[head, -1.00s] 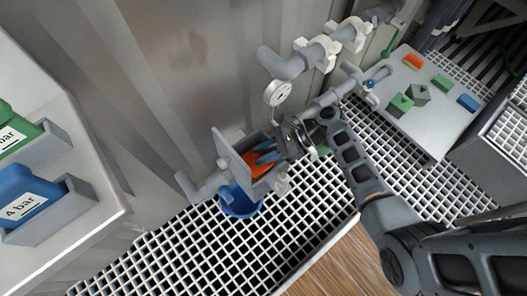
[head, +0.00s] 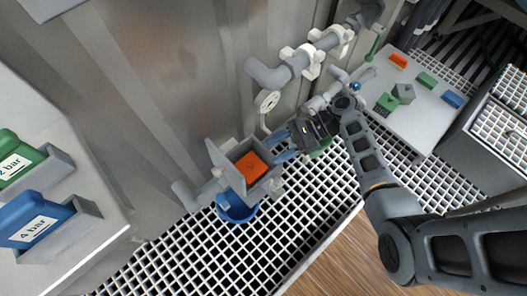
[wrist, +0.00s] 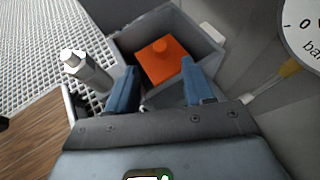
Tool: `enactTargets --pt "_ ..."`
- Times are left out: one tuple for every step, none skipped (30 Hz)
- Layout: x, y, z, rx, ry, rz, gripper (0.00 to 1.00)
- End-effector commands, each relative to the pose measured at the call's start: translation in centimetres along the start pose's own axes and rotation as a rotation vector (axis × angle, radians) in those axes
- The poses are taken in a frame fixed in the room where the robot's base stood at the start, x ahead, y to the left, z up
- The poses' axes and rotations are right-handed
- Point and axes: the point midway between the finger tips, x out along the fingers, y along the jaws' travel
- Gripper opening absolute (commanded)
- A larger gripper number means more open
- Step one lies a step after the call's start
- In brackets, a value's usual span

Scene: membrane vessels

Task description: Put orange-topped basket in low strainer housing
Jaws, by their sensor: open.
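The orange-topped basket (head: 251,167) sits inside the grey strainer housing (head: 270,184), with its orange top showing within the walls. The housing's lid (head: 226,163) stands open on the left side. In the wrist view the orange top (wrist: 164,60) with its small knob lies inside the grey housing (wrist: 199,36), ahead of the fingertips. My gripper (head: 282,150) is open and empty, to the right of the housing in the head view. In the wrist view its blue fingers (wrist: 160,82) are apart, and nothing is between them. The basket's lower body is hidden by the housing.
A round gauge (head: 269,103) and grey pipes (head: 290,67) are close behind my gripper. A table (head: 419,120) at the right holds another orange top (head: 398,61) and green and blue pieces.

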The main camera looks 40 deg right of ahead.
Motion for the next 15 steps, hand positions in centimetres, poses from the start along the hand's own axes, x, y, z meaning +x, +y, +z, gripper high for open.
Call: enactTargets --pt "-1.2 -0.1 0.2 0.001 0.000 -0.004 0.52" --pt "-1.7 -0.1 0.2 0.002 0.000 -0.003 0.52" --pt "-2.2 -0.1 0.2 0.002 0.000 -0.004 0.52" --pt "-2.7 -0.1 0.2 0.002 -0.001 -0.003 0.52" --pt "-3.0 -0.1 0.1 0.002 -0.001 -0.003 0.52" --pt "-3.5 -0.1 0.1 0.001 0.000 -0.003 0.52" --pt "-3.7 -0.1 0.1 0.000 0.000 -0.002 0.52" --pt "-3.9 0.0 0.1 0.000 0.000 -0.001 0.52" --pt "-4.2 0.0 0.1 0.000 0.000 -0.001 0.52" --pt "-4.3 0.0 0.0 0.000 0.000 -0.001 0.52" --pt "-4.4 0.0 0.0 0.000 0.000 -0.002 0.52" --pt "-4.5 0.0 0.0 0.000 0.000 -0.002 0.52" --pt "-4.5 0.0 0.0 0.000 0.000 -0.002 0.52" --pt "-4.5 0.0 0.0 0.000 0.000 -0.001 0.52" --pt "-4.5 0.0 0.0 0.000 0.000 -0.001 0.52"
